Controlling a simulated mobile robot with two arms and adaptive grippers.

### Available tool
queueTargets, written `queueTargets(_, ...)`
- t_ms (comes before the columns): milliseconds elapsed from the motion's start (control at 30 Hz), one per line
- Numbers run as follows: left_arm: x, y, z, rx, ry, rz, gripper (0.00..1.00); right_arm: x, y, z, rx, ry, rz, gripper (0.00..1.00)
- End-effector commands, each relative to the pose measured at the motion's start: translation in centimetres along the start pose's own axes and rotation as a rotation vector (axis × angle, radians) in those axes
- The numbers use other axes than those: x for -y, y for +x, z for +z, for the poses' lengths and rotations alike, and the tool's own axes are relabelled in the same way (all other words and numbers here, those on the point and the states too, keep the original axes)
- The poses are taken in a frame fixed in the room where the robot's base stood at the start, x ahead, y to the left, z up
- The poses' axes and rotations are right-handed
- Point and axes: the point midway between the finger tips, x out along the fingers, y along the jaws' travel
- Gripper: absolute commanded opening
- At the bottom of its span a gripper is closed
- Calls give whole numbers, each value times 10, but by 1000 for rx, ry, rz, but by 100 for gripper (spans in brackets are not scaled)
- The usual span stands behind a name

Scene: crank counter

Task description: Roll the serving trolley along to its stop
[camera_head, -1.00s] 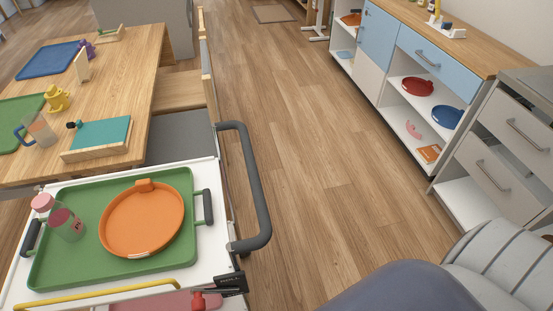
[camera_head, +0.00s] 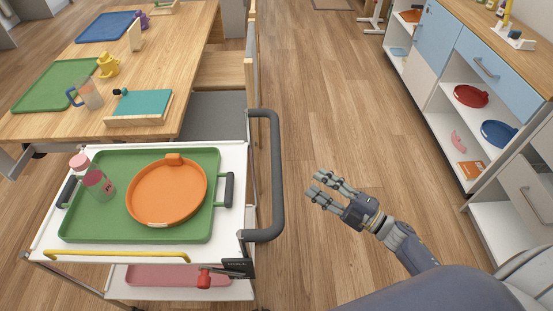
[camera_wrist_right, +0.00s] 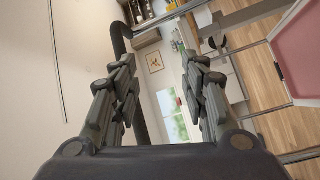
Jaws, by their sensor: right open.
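The serving trolley (camera_head: 228,154) stands at the left of the head view, a white top with a lower shelf beneath. A dark grey push handle (camera_head: 276,175) stands at its right side. On top lies a green tray (camera_head: 107,224) with an orange round dish (camera_head: 166,190) and a pink-capped cup (camera_head: 97,184). My right gripper (camera_head: 320,188) is open and empty, to the right of the handle and apart from it. In the right wrist view the open fingers (camera_wrist_right: 160,85) show, with the dark handle (camera_wrist_right: 119,40) behind the left finger. My left gripper is out of view.
A wooden table (camera_head: 193,60) stands beyond the trolley, with a chair (camera_head: 222,70) at its side. A shelf cabinet (camera_head: 455,110) lines the right. Clear wooden floor (camera_head: 325,100) runs between them.

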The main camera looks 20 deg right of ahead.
Motion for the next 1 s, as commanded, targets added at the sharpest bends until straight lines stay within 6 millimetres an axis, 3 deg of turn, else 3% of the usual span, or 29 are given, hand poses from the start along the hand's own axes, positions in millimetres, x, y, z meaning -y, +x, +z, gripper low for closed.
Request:
queueTargets(33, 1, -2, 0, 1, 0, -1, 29, -23, 4, -21, -93, -83, 10, 41)
queueTargets(100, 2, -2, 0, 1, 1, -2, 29, -42, 6, -43, -191, -167, 18, 41)
queueTargets(200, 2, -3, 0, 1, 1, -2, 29, -55, 7, -62, -271, -235, 23, 41)
queueTargets(367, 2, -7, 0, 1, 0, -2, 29, -61, 18, -72, -299, -256, 28, 41)
queueTargets(800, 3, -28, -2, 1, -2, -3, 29, -60, 92, -94, -295, -250, 29, 41)
queueTargets(1000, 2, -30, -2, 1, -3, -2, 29, -58, 108, -98, -293, -251, 27, 41)
